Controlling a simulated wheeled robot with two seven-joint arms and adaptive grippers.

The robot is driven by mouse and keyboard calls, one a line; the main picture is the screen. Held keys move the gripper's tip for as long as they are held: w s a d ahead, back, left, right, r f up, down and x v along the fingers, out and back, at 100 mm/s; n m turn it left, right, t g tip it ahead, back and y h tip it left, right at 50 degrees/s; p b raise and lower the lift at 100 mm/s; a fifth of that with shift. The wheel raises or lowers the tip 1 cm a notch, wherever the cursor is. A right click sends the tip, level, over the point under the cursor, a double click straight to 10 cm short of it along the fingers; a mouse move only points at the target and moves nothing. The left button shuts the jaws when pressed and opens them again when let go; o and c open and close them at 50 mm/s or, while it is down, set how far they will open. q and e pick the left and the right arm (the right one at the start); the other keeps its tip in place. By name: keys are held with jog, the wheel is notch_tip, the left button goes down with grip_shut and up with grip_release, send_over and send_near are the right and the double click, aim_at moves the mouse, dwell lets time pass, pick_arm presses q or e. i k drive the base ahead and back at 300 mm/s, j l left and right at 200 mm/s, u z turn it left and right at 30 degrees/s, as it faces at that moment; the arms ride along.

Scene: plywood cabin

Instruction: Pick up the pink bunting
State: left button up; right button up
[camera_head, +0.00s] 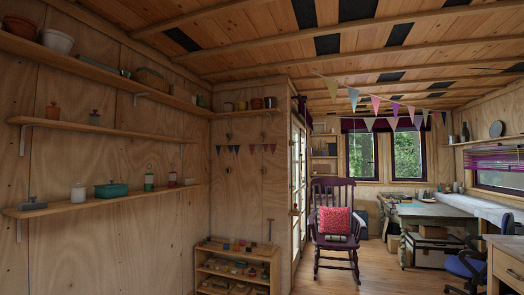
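A string of triangular bunting flags hangs from the ceiling in the middle right of the head view. Its pink flag (375,103) hangs between a blue flag (353,97) and a purple flag (395,108). A cream flag (328,86) is at its left end. A second row of small dark and reddish flags (251,148) hangs on the plywood wall left of the glazed door. I cannot tell which bunting the task means. Neither of my grippers shows in this view.
A purple rocking chair (329,193) with a red cushion (335,221) stands ahead on the wooden floor (385,275). A low shelf unit (237,270) stands left of it. A cluttered table (430,212) and a blue office chair (466,264) are on the right. Wall shelves (90,203) line the left.

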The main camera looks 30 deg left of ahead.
aim_at(273, 145)
jog(key=i+j+u, duration=0.35)
jog(key=i, duration=0.5)
jog(key=i+u, duration=0.3)
jog(key=i, duration=2.95)
jog(key=i+l+u, duration=0.1)
jog(key=i+u, duration=0.15)
jog(key=i, duration=0.55)
jog(key=i+l+u, duration=0.2)
jog(key=i, duration=0.15)
jog(key=i+l+u, duration=0.1)
jog(key=i+u, duration=0.15)
jog(key=i, duration=0.15)
